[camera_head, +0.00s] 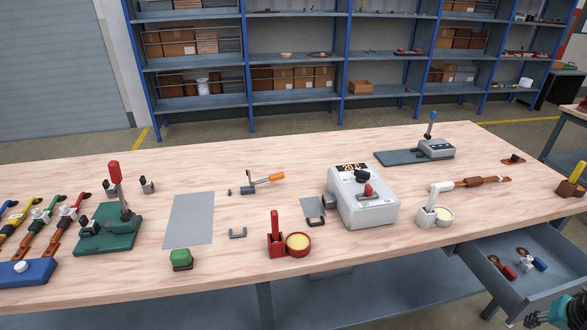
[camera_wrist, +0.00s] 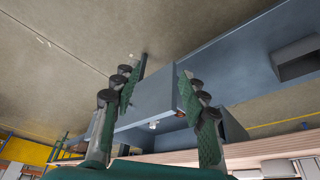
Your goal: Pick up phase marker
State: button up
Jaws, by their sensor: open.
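No object is plainly recognisable as the phase marker. Small pieces lie in the open grey drawer (camera_head: 497,281) under the table's right side: a red piece (camera_head: 509,272), a white piece (camera_head: 526,264), a blue piece (camera_head: 539,264) and brown bits. My gripper (camera_wrist: 163,70) is open and empty, its two green-padded fingers spread apart. In the wrist view the drawer (camera_wrist: 148,90) shows between and beyond the fingers, with a small white piece (camera_wrist: 154,124) inside. In the head view only part of my gripper shows at the lower right corner, beside the drawer.
Shelves (camera_head: 300,60) stand behind.

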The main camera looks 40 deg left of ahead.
aim_at(37, 214)
jog(key=u, duration=3.3)
